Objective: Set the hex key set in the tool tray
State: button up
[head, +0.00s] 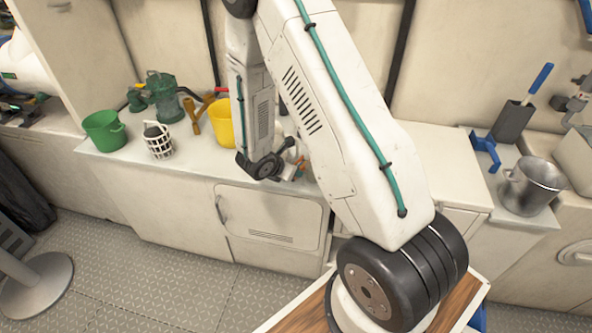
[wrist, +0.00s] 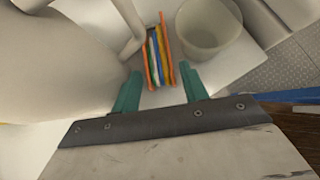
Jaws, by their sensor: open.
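In the wrist view, a narrow bundle of orange, yellow, blue and green strips (wrist: 158,54), which looks like the hex key set, lies on a pale surface. My gripper (wrist: 161,80) is open, with its teal fingers apart and the near end of the bundle in line with the gap between them. I cannot tell whether they touch it. I cannot pick out the tool tray in either view.
A pale round container (wrist: 208,27) stands close right of the bundle. On the counter (head: 178,175) are a green bucket (head: 104,131), a white basket (head: 158,143) and a yellow bucket (head: 220,125). A steel pot (head: 532,187) and blue item (head: 485,149) stand at right.

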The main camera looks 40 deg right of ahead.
jog(key=shift+x, duration=0.85)
jog(key=c, duration=0.9)
jog(key=shift+c, duration=0.2)
jog(key=shift+r, duration=0.1)
jog(key=shift+a+r, duration=0.2)
jog(key=shift+r, duration=0.05)
jog(key=s+a, duration=0.2)
jog(key=a, duration=0.6)
jog(key=s+a, duration=0.2)
jog(key=a, duration=0.7)
jog(key=shift+s, duration=0.4)
